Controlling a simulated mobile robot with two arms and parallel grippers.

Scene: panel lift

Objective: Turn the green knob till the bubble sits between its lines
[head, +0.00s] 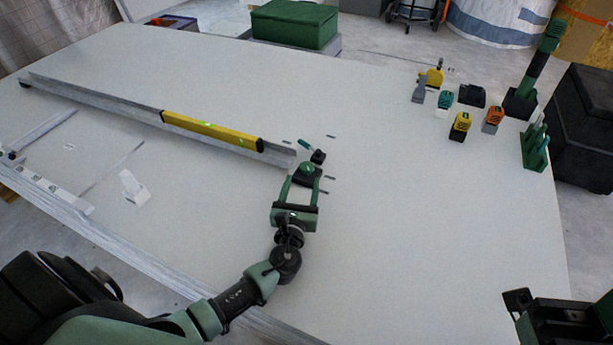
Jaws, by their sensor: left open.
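A yellow spirit level (212,130) lies along a long grey metal rail (95,97); its bubble is too small to make out. Near the rail's right end is a green knob (308,169) on a small dark base. My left gripper (304,178) is open, with its two green fingers reaching up to either side of the knob. Whether the fingers touch the knob cannot be told. My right gripper (558,316) is only partly in view at the lower right corner, away from the rail, and its jaw state is unclear.
A small black clamp-like piece with a teal handle (306,146) stands just beyond the knob. Several tools, including a yellow one (460,126), stand at the back right of the white table (420,230). A green box (295,24) is behind. The table's right middle is clear.

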